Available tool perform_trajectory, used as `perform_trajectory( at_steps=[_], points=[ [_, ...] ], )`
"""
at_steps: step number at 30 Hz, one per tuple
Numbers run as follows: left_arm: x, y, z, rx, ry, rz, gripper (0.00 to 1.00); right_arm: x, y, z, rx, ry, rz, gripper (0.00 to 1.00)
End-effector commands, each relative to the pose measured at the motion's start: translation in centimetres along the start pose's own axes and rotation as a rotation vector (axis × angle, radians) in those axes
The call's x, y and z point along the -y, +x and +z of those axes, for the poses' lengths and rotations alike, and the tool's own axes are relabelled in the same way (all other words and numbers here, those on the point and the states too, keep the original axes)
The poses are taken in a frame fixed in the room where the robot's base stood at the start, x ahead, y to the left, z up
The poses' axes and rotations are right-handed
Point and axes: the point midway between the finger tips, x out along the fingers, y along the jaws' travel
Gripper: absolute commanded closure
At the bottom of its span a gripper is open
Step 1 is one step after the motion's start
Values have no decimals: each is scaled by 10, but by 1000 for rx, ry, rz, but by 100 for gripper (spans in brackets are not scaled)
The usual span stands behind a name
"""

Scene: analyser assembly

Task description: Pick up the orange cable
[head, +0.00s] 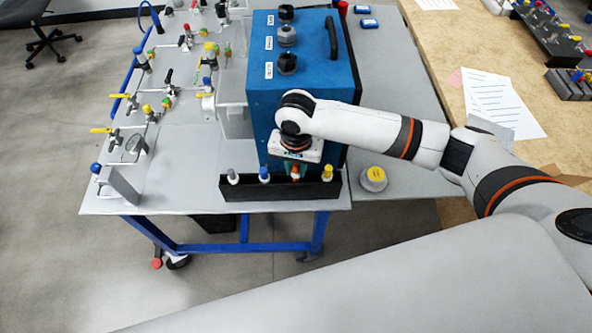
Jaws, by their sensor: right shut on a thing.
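The orange cable (295,173) shows as a small orange-red end in a black holder (280,193) at the front edge of the grey table. My right gripper (295,169) points down over the holder and is shut on the orange cable. The cable's lower part is hidden by the holder's front wall. I cannot tell whether it has lifted. My left gripper is not in view.
A grey cable (233,177), a blue cable (264,174) and a yellow cable (327,172) stand in the same holder. A tall blue analyser box (300,85) stands close behind. A round grey-and-yellow piece (374,179) lies to the right. Valves and pipes fill the left side.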

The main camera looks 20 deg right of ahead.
Motion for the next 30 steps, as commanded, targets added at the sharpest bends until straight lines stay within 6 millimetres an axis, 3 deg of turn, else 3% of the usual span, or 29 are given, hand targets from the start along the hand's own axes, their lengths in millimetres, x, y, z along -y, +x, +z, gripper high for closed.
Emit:
perform_trajectory(
  at_steps=[21,30],
  points=[
    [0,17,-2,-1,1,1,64,-1,-141,1,3,-1,3,96],
    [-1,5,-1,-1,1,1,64,0,-168,0,0,0,0,96]
  ],
)
